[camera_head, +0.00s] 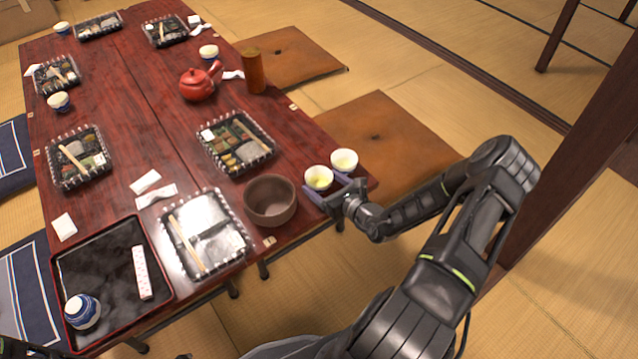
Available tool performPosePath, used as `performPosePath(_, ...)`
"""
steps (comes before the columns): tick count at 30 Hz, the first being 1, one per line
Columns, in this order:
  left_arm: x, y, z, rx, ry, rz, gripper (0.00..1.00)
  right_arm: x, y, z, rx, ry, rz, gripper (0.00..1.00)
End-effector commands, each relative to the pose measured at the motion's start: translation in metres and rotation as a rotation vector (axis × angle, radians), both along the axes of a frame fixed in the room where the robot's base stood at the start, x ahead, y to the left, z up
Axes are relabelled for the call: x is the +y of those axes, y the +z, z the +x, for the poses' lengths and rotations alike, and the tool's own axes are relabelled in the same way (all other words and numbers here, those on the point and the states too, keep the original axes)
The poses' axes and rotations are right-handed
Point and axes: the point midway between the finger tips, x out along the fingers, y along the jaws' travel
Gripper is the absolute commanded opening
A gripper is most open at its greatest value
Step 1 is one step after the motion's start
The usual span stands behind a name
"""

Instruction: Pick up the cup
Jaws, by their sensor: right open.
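Two pale cups of green tea stand at the table's near right corner: a nearer cup (319,178) and a farther cup (344,161) to its right. Both stand upright. My right gripper (333,186) is open at the table edge, low and right beside the cups. Its jaws are close to the near sides of both cups. I cannot tell whether they touch a cup or reach around one. A white and blue cup (82,311) stands on a black tray (105,262) at the near left. My left gripper is not clearly seen.
A brown bowl (270,201) stands left of the tea cups on the red table (140,110). Bento boxes, a red teapot (199,84) and a wooden cylinder (253,71) stand farther back. A wooden post (575,150) rises at the right.

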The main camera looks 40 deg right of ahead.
Motion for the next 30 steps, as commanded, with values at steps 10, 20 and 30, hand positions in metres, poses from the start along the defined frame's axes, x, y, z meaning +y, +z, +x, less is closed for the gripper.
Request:
performPosePath(10,0.001,-0.021,0.003,-0.007,0.005,0.002,0.36,0.001,-0.012,0.025,-0.002,0.000,0.001,0.78)
performPosePath(20,0.000,-0.029,0.006,-0.015,0.008,0.004,0.36,0.001,-0.015,0.050,0.000,0.001,-0.001,0.78)
performPosePath(30,0.000,-0.029,0.005,-0.014,0.007,0.003,0.36,0.001,-0.015,0.049,0.000,0.001,-0.001,0.78)
